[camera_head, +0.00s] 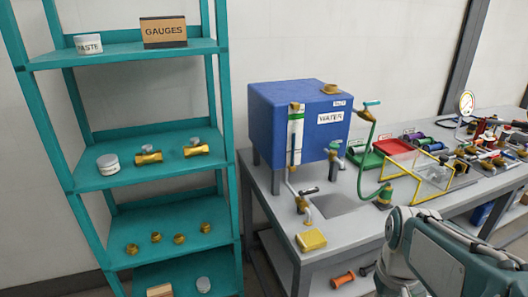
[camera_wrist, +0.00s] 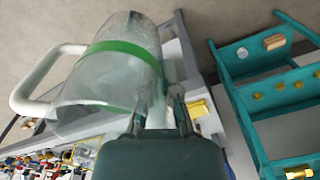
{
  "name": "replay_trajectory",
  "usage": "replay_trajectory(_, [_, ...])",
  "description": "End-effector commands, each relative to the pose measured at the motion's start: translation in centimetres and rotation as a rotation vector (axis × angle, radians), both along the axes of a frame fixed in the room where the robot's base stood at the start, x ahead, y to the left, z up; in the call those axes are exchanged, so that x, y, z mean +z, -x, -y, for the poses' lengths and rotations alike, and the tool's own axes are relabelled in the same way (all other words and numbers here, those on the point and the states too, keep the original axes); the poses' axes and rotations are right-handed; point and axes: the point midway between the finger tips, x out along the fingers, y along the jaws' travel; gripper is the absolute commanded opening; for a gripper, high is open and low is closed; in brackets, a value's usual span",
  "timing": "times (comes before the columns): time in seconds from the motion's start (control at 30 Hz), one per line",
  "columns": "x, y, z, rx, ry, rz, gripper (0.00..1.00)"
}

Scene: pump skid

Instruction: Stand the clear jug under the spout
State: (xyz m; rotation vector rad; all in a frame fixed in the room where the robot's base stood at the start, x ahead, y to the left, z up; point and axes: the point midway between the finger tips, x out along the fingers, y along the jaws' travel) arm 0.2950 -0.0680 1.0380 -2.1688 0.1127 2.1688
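The clear jug (camera_wrist: 110,80) is large in the wrist view, with a green band and a white handle (camera_wrist: 40,75) at left. My gripper (camera_wrist: 158,110) has its two fingers at the jug's right side, one overlapping the clear wall; it appears shut on that wall. Contact is partly hidden. The jug does not show in the head view, where my arm (camera_head: 440,255) is at lower right. A blue tank (camera_head: 300,120) labelled WATER stands on the bench. A tap (camera_head: 336,152) projects from its front above a sink recess (camera_head: 332,204); a lower pipe outlet (camera_head: 306,206) is beside the recess.
A yellow block (camera_head: 311,240) lies at the bench's front left. A green hose (camera_head: 372,165) curves down right of the tank. A red tray (camera_head: 393,147), yellow frame (camera_head: 415,175) and crowded fittings fill the right. A teal shelf (camera_head: 145,162) stands at left.

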Motion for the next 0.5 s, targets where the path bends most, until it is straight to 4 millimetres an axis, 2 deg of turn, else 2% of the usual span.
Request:
replay_trajectory(0.27, [-3.0,-6.2,-0.5,0.026,-0.002,-0.006,0.00])
replay_trajectory(0.5, [-6.9,-11.8,-1.7,0.049,-0.001,-0.006,0.00])
